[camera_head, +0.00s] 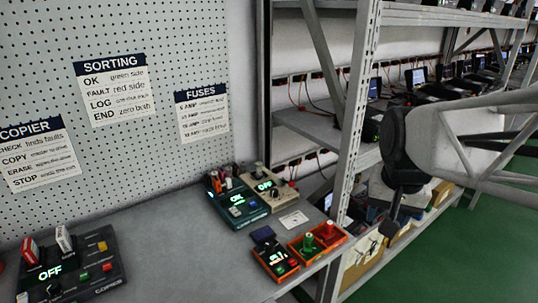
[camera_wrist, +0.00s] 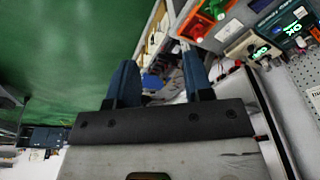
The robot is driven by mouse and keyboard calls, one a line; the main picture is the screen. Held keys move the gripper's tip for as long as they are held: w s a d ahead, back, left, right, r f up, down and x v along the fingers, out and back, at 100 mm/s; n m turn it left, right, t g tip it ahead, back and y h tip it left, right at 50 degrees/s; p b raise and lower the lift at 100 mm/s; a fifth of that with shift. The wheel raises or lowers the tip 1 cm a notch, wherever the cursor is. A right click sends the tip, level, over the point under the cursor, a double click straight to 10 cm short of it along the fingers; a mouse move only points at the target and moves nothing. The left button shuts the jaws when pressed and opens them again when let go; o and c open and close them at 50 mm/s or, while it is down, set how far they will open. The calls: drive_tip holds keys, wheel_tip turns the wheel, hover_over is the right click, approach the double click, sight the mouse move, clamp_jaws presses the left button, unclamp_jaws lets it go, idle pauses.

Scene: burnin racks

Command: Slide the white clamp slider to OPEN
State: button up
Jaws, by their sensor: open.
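The white clamp slider is too small to tell apart for sure. A beige device (camera_head: 285,195) with a lit OFF display stands at the back of the grey bench, and it also shows at the upper right of the wrist view (camera_wrist: 243,46). A teal device (camera_head: 240,210) with a lit display stands close on its left. My gripper (camera_head: 392,222) is to the right of the bench, in front of the rack, apart from these devices. In the wrist view its two dark blue fingers (camera_wrist: 160,78) are spread with nothing between them.
Orange trays (camera_head: 318,243) with a green and a red piece sit at the bench's right edge. A black COPIER box (camera_head: 75,268) reading OFF stands front left. A metal rack post (camera_head: 357,130) rises between bench and gripper. Green floor (camera_head: 450,262) lies below my arm.

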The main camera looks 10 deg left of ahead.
drive_tip(key=w+a+m, duration=0.2)
drive_tip(key=w+a, duration=0.6)
drive_tip(key=w, duration=0.5)
drive_tip(key=m+g, duration=0.2)
drive_tip(key=m, duration=0.3)
hover_over(228, 178)
drive_tip(key=f, duration=1.5)
drive_tip(key=shift+s+d+f, duration=0.25)
drive_tip(key=shift+f, duration=0.1)
drive_tip(key=shift+w+a+f, duration=0.1)
drive_tip(key=shift+a+f, duration=0.1)
drive_tip(key=shift+a, duration=0.05)
drive_tip(key=shift+f, duration=3.9)
drive_tip(key=shift+c, duration=0.2)
